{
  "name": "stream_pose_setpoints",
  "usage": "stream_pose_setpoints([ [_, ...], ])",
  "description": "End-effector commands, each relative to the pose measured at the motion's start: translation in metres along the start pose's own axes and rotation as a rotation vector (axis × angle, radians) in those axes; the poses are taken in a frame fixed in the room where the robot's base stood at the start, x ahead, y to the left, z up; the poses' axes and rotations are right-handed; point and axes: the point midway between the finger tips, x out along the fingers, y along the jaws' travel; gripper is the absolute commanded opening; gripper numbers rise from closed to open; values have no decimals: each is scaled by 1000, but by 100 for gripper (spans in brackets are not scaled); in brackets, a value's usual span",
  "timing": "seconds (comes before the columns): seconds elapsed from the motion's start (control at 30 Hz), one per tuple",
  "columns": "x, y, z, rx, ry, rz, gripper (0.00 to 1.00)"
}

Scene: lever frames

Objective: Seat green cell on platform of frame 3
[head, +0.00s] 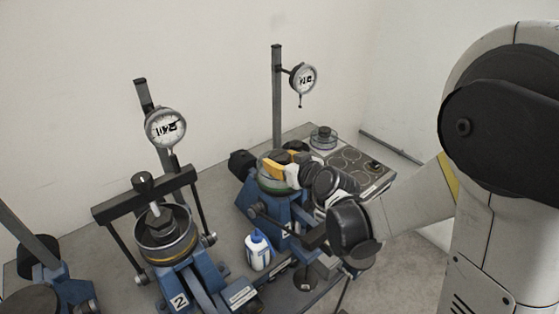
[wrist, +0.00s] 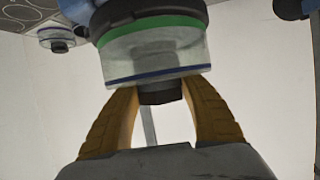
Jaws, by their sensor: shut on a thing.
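The green cell (head: 272,182) is a clear cylinder with a green band and a dark knob. It is over the platform of the rear blue frame (head: 247,200), which I take to be frame 3; its number is not readable. My gripper (head: 278,166) has its yellow fingers shut on the knob. In the wrist view my gripper (wrist: 162,93) holds the cell (wrist: 152,56) by this knob, and the green band faces a dark round platform (wrist: 145,10). The cell looks level and at or very close to the platform. I cannot tell whether they touch.
Frame 2 (head: 180,301) stands in front with a clamped cell, crossbar and dial gauge. Another frame (head: 50,288) is at far left. A white bottle with a blue cap (head: 258,252) stands between frames. A tray (head: 367,182) with another cell (head: 323,137) is behind right. A gauge (head: 302,78) hangs above.

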Motion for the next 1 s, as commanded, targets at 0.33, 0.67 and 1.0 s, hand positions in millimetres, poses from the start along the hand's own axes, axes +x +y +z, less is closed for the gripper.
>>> stream_pose_setpoints([
  [0.33, 0, 0, -1, 0, 1, 1, 72],
  [0.67, -16, 0, 0, 0, -1, 0, 72],
  [1.0, -87, 0, 0, 1, 0, 2, 72],
])
